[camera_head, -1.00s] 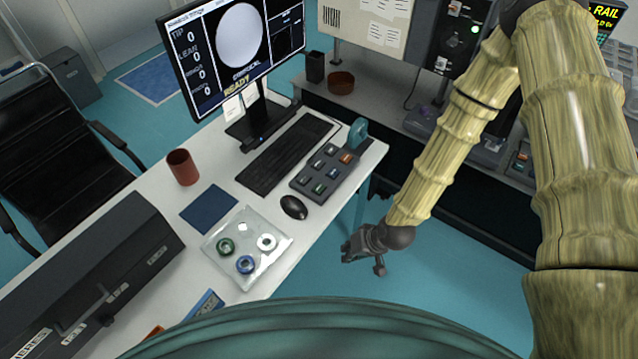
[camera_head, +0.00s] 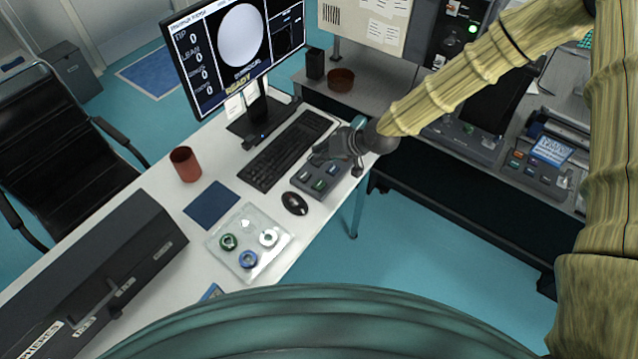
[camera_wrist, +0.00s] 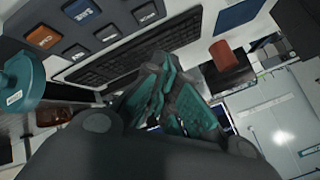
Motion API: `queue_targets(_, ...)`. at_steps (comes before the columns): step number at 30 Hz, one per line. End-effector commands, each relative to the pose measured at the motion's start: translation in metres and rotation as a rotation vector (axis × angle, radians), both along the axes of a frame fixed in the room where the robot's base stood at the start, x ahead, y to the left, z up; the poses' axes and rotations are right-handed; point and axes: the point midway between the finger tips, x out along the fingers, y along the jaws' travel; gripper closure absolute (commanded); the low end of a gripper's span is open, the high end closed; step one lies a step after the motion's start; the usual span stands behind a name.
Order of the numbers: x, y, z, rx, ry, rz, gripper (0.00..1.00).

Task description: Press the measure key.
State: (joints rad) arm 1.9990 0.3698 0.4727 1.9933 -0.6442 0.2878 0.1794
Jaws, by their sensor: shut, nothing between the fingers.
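The key pad (camera_head: 309,192) is a dark grey box with small coloured keys, on the right end of the white desk. In the wrist view, the pad (camera_wrist: 105,14) is at the upper left with a blue key (camera_wrist: 82,9), an orange key (camera_wrist: 43,37) and grey keys. Their labels are too blurred to tell which is the measure key. My gripper (camera_wrist: 165,95) is shut and empty, apart from the pad in that view.
A teal rounded object (camera_wrist: 22,80) stands close beside the pad. The keyboard (camera_head: 285,150) lies left of the pad, and a mouse (camera_head: 294,203) in front. A monitor (camera_head: 235,50) reads READY. A clear tray (camera_head: 262,222) with rings and a red cup (camera_head: 185,164) stand further left.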

Motion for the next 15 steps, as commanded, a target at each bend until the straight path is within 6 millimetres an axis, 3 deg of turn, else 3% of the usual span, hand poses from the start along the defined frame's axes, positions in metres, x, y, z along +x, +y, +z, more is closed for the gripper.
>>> queue_targets(8, 0.000, 0.000, -0.005, 0.000, 0.001, 0.001, 1.00)
queue_targets(15, 0.000, 0.000, -0.024, 0.000, 0.001, 0.001, 1.00)
